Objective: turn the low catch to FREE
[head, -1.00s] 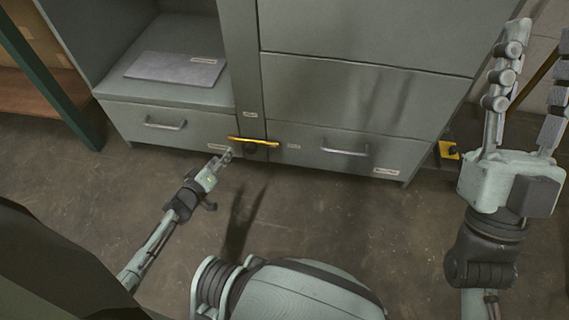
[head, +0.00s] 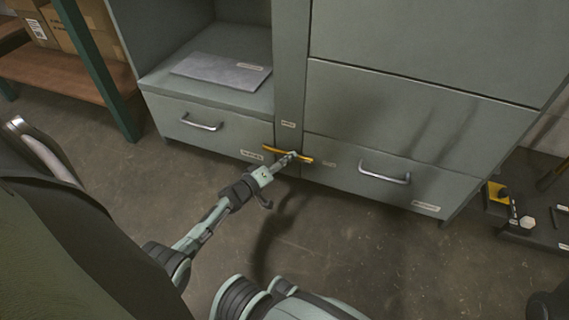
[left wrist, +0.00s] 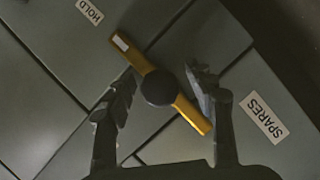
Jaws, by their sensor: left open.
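The low catch is a yellow bar (head: 303,160) low on the grey cabinet, lying about level across the post between two drawers. In the left wrist view the bar (left wrist: 190,112) has a dark round knob (left wrist: 158,88) at its middle. Its white-marked end points toward the HOLD label (left wrist: 90,11). My left gripper (head: 291,156) is at the catch and hides part of it. In the left wrist view its open fingers (left wrist: 163,78) stand on either side of the knob; I cannot tell whether they touch the bar. My right gripper is out of view.
A SPARES label (left wrist: 264,117) is beside the catch. Drawers with bar handles (head: 201,123) (head: 384,173) flank it. A grey panel (head: 221,70) lies on the shelf above. A green-posted rack (head: 100,70) stands left; dark equipment (head: 535,215) stands right. The floor in front is clear.

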